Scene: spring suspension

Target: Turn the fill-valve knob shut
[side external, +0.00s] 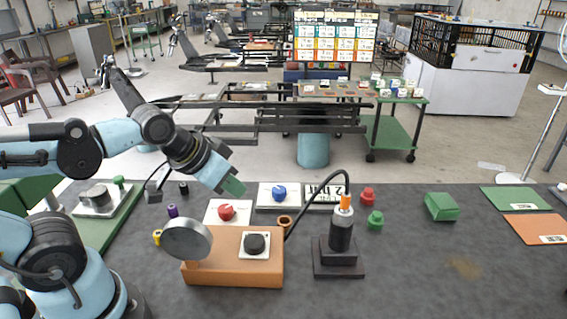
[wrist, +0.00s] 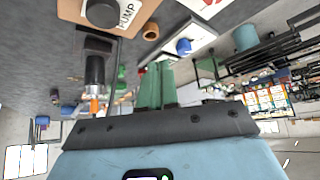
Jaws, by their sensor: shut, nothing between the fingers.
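Three knobs show in the side view. A red knob (side external: 226,212) and a blue knob (side external: 279,193) each sit on a white plate. A black knob (side external: 255,243) sits on a white plate on the orange box (side external: 234,272); the wrist view shows PUMP lettering (wrist: 128,14) beside it. I cannot read which knob is the fill valve. The blue knob also shows in the wrist view (wrist: 184,46), beyond my fingers. My gripper (side external: 236,187) has green fingers, shut and empty, above and behind the red knob, apart from the knobs. The fingers also show in the wrist view (wrist: 157,82).
A black stand (side external: 338,250) with an orange-tipped post and curved black hose rises right of the orange box. A round grey disc (side external: 187,239) stands at its left. Red (side external: 368,196) and green (side external: 376,220) pieces lie right of the stand. The front right mat is clear.

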